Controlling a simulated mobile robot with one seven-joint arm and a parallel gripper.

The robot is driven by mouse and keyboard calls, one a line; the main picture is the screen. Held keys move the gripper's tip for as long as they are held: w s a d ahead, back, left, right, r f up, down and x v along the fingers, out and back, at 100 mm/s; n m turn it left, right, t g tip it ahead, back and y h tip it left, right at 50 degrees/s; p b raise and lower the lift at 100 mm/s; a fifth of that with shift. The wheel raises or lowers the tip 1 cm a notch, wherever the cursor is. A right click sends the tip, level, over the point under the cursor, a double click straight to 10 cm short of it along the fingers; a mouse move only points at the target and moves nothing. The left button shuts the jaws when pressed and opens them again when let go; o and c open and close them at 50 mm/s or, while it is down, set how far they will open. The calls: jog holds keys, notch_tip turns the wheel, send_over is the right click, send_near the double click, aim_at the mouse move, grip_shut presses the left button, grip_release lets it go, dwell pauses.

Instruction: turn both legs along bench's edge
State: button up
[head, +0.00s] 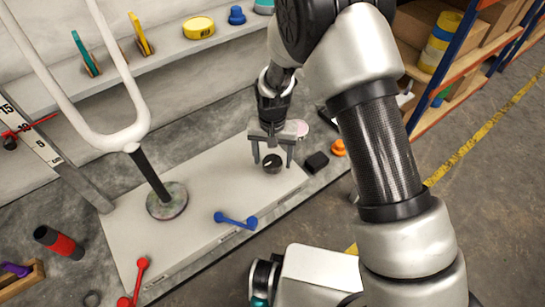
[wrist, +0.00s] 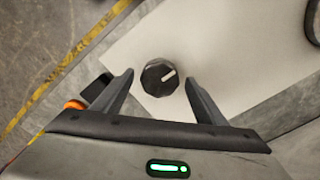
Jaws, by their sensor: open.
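A blue bar with rounded ends (head: 236,220) lies at the front edge of the pale board, at an angle to that edge. A red bar with rounded ends (head: 135,281) lies at the board's near left corner, also at an angle to the edge. I cannot tell for sure whether these are the legs. My gripper (head: 272,159) is open, pointing down at the board's right end. Its fingers are on either side of a black knob with a white line (head: 271,164). The wrist view shows the knob (wrist: 160,78) between the fingertips, with gaps on both sides.
A white tubular frame (head: 134,134) stands on a round base (head: 167,203) on the pale board (head: 215,185). A black block (head: 316,161) and an orange knob (head: 338,148) lie right of my gripper. A red-and-black cylinder (head: 60,243) is at left.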

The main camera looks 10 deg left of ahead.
aim_at(272, 161)
notch_tip(272, 161, up, 17)
jog(key=p, duration=0.3)
jog(key=shift+r, duration=0.15)
dwell(0.4)
